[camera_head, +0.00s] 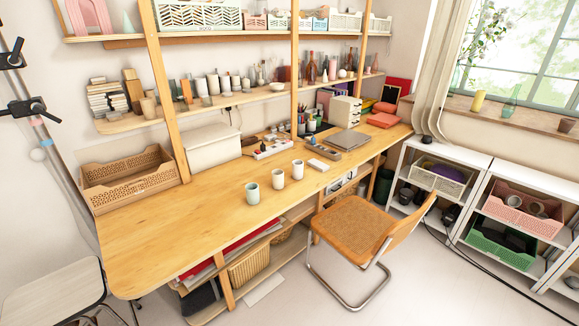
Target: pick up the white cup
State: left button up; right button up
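Three cups stand upright in a slanting row on the wooden desk (160,225). The nearest cup (252,194) is pale green. The middle cup (278,179) is white or off-white. The farthest cup (298,169) is also white or off-white, so I cannot tell which of these two is the white cup of the task. The cups stand apart from each other, and nothing covers them. Neither of my grippers is in view.
A brown crate (128,185) and a white box (212,150) stand at the desk's back. A wicker chair (352,232) stands in front, right of the cups. The desk's left front is clear.

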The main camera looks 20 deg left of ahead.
aim_at(298, 170)
jog(key=i+l+u, duration=0.25)
jog(key=i, duration=0.15)
jog(key=i+l+u, duration=0.2)
jog(key=i, duration=0.25)
jog(key=j, duration=0.1)
